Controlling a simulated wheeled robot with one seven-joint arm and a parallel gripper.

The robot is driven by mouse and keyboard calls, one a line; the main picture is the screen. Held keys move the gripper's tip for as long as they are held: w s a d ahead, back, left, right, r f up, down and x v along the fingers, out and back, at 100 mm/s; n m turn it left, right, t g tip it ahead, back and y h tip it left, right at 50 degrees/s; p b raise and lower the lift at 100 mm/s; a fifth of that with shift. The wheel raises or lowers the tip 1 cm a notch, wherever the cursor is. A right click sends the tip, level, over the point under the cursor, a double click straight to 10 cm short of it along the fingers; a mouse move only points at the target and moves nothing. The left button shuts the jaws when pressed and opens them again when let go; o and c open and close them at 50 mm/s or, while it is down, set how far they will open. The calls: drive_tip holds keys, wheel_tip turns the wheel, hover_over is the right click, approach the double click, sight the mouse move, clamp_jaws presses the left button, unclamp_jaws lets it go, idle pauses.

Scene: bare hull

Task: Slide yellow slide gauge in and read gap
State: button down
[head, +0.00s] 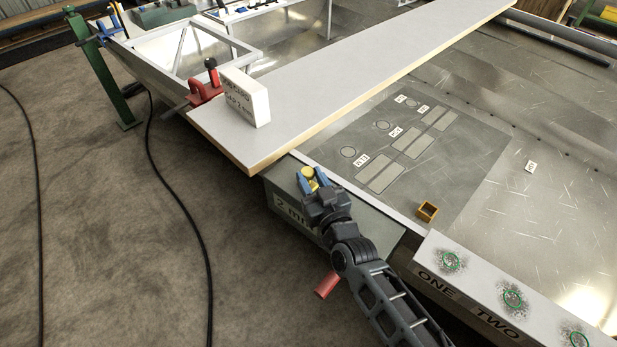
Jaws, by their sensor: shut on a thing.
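My gripper (309,181), with blue fingers, is shut on a small yellow piece (307,172) with a rounded top, which looks like the slide gauge. It is at the near edge of the long pale plank (350,85), above a grey box (283,194) whose label starts with "2 m". The fingers and wrist hide most of the yellow piece, so I cannot tell whether it touches the plank or the box. No gap or scale can be read from this view.
A white lettered block (245,97) stands on the plank's left end beside a red clamp (205,85). A ledge marked ONE and TWO (480,285) is lower right. Floor at left holds cables.

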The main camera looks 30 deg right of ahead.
drive_tip(key=shift+s+d+f, duration=0.1)
drive_tip(key=shift+s, duration=0.05)
drive_tip(key=c, duration=0.8)
unclamp_jaws()
wheel_tip(320, 180, up, 4)
drive_tip(key=shift+f+p, duration=0.1)
drive_tip(key=shift+p, duration=1.15)
drive_tip(key=s+d+r+b, duration=0.1)
drive_tip(key=s+d+r, duration=0.1)
drive_tip(key=d, duration=0.1)
drive_tip(key=s+d+r+b, duration=0.2)
drive_tip(key=d+r, duration=0.1)
drive_tip(key=s+d+r+b, duration=0.2)
drive_tip(key=d, duration=0.2)
drive_tip(key=shift+s+r, duration=0.1)
drive_tip(key=shift+r, duration=0.05)
